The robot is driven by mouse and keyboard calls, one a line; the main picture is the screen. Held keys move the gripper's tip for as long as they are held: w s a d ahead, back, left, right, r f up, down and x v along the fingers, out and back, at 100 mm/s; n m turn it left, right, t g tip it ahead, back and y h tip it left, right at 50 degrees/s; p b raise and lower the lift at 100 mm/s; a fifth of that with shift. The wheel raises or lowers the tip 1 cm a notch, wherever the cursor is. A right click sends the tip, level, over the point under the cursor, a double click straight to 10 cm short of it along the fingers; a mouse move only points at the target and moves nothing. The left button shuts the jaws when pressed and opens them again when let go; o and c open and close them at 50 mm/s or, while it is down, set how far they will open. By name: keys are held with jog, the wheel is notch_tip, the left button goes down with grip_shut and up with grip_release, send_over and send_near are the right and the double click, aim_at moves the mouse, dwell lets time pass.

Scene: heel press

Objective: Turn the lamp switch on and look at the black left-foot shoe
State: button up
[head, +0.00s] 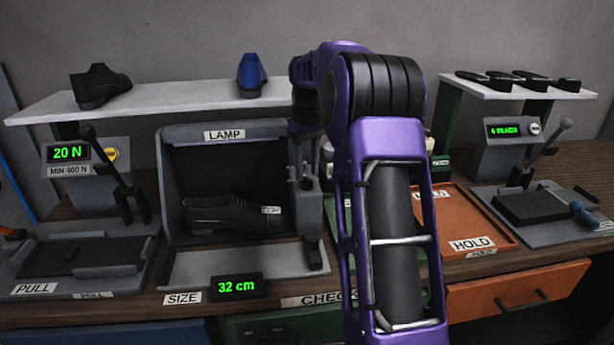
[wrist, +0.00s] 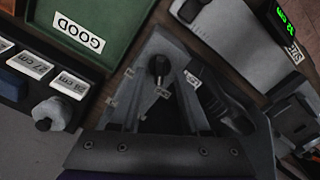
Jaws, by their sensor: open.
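The black shoe (head: 233,213) lies on its sole inside the grey lamp booth (head: 170,190), with a small white tag at its right end. The booth interior is dark and no lit lamp shows. In the wrist view, a black-knobbed lever (wrist: 158,65), apparently the lamp switch, stands on a grey housing with small labels I cannot read. Which position it is in, I cannot tell. My gripper (head: 306,178) is open, partly hidden behind my arm, by the booth's right side. It appears close above the switch; contact cannot be made out.
My purple arm covers the middle of the bench. A green tray marked GOOD (wrist: 82,32) lies beside the lever housing. A size display (head: 236,285) reads 32 cm. An orange HOLD tray (head: 487,222) is to the right. A pull tester (head: 85,262) stands left.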

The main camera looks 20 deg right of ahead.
jog(key=shift+f, duration=0.75)
grip_shut()
